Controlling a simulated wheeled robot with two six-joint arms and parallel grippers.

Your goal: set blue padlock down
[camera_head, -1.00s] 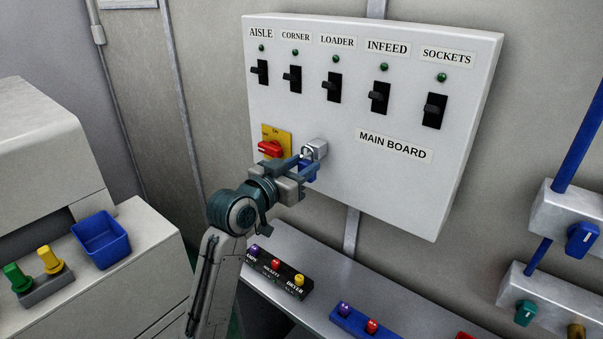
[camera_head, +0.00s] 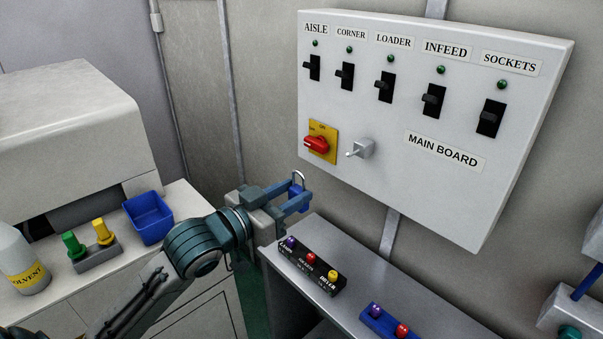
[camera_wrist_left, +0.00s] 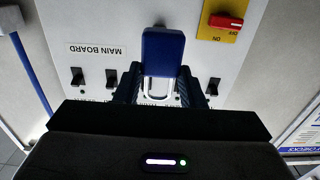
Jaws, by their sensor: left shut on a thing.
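The blue padlock (camera_head: 296,197) is held between the fingers of my left gripper (camera_head: 298,196), which is shut on it. Its silver shackle points up in the head view. The padlock's blue body (camera_wrist_left: 163,52) also shows in the left wrist view, between the fingers, with the shackle toward the palm. The gripper holds it in the air, in front of and below the main board (camera_head: 400,200), apart from the board. My right gripper is not in view.
A grey shelf (camera_head: 345,255) below the board carries a black block (camera_head: 311,268) and a blue block (camera_head: 383,325) with coloured knobs. A red switch (camera_head: 316,145) and metal hasp (camera_head: 361,148) project from the board.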

